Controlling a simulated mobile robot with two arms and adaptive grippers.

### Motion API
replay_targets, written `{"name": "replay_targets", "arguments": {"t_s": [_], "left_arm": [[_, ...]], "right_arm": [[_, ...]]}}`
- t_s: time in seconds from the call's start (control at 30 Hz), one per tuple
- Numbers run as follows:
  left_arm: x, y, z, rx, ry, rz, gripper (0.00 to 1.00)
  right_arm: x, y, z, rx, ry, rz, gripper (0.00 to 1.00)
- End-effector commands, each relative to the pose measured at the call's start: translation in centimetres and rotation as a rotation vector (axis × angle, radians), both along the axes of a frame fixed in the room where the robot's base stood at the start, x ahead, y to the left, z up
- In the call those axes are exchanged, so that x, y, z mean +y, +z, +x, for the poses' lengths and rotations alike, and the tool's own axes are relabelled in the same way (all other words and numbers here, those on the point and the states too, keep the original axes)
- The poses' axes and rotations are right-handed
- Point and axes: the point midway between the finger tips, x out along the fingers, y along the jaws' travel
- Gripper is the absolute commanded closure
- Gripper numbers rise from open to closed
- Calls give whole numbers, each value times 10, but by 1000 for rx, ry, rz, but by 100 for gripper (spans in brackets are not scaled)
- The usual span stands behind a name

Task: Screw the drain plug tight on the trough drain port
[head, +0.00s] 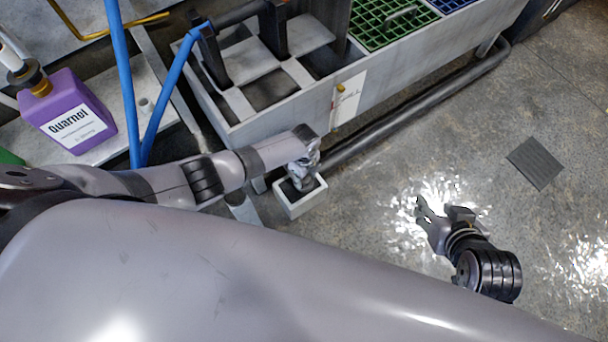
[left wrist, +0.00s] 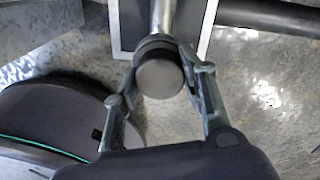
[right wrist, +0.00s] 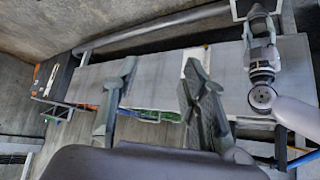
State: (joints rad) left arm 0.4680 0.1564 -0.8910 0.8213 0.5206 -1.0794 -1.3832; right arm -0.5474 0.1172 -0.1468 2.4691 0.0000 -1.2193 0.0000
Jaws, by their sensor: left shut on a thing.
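The drain plug (left wrist: 162,80) is a dark round cap at the end of a short metal pipe, the drain port (left wrist: 164,18), in the left wrist view. My left gripper (left wrist: 160,68) is shut on the plug, one finger on each side. In the head view my left gripper (head: 304,165) is low at the trough's near end, above a small white box, and hides the plug. Whether the plug is fully seated cannot be told. My right gripper (head: 428,212) is open and empty over the floor; its parted fingers show in the right wrist view (right wrist: 158,75).
The pale trough (head: 318,110) carries green grates (head: 385,25) and a tag. The small white box (head: 314,200) stands on the floor below the port. A dark pipe (head: 420,105) runs along the trough. A purple Quarnol jug (head: 65,112) stands left. Floor to the right is mostly clear.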

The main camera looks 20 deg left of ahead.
Motion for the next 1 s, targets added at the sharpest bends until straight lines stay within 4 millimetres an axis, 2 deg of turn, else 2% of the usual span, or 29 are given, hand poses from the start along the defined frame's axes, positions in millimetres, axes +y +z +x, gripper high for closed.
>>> {"name": "replay_targets", "arguments": {"t_s": [0.17, 0.7, 1.0], "left_arm": [[1, 0, 1, -3, -72, 1, 95], [1, 0, 1, -3, -405, 2, 95], [0, 0, 1, -2, -451, 0, 95]], "right_arm": [[1, 2, 6, -30, 1, 6, 60], [14, 29, 40, -238, 17, 52, 60], [16, 34, 44, -267, 18, 59, 60]]}}
